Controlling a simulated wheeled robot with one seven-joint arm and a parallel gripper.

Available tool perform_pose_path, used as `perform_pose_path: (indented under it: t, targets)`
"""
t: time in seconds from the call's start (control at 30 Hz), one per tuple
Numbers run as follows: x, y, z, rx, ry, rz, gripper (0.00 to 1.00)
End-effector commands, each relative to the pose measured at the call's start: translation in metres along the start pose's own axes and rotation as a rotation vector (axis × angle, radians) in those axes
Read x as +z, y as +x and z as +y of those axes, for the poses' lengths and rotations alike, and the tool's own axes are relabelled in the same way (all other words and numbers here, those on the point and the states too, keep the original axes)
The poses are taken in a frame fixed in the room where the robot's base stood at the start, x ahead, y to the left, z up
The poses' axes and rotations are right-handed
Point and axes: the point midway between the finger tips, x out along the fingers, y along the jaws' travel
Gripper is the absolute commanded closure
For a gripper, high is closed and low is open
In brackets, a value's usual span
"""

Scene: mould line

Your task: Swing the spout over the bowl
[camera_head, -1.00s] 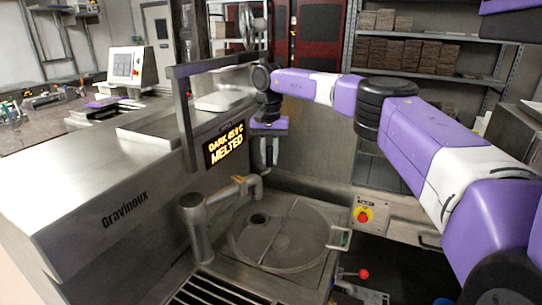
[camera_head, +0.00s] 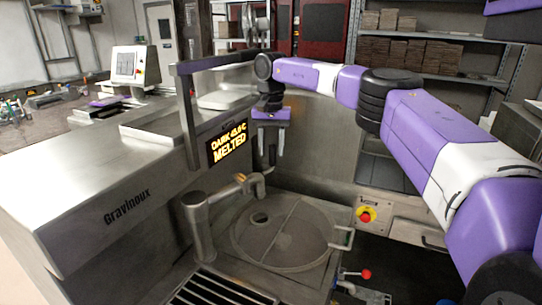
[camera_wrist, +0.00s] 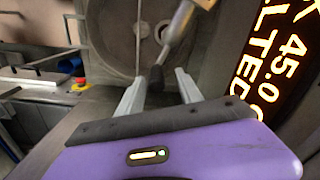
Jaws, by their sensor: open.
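The spout (camera_head: 222,191) is a metal pipe on an upright post, with an orange-brown band near its bent outer end. It reaches over the back left rim of the round bowl (camera_head: 318,231), which is set in the steel deck. My gripper (camera_head: 266,166) hangs fingers down at the spout's outer end. In the wrist view my gripper (camera_wrist: 158,83) has its two fingers apart. The dark end of a metal pipe, apparently the spout (camera_wrist: 178,30), shows between the fingertips; I cannot tell whether they touch it. Part of the bowl (camera_wrist: 112,38) shows beyond.
A steel housing (camera_head: 95,190) with a lit "MELTED" display (camera_head: 228,145) stands close to the left of my gripper. A red knob (camera_head: 366,273) and a red-and-yellow button (camera_head: 366,214) are at the right. A slotted grate (camera_head: 205,290) lies in front.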

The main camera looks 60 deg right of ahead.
Motion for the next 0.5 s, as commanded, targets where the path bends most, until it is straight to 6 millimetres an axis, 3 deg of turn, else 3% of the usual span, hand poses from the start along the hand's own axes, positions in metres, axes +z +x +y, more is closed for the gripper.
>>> perform_pose_path:
  t: [0.23, 0.5]
  targets:
    - [0.000, -0.039, -0.002, -0.002, 0.000, 0.003, 0.57]
    - [0.000, -0.055, -0.001, -0.002, -0.001, 0.000, 0.57]
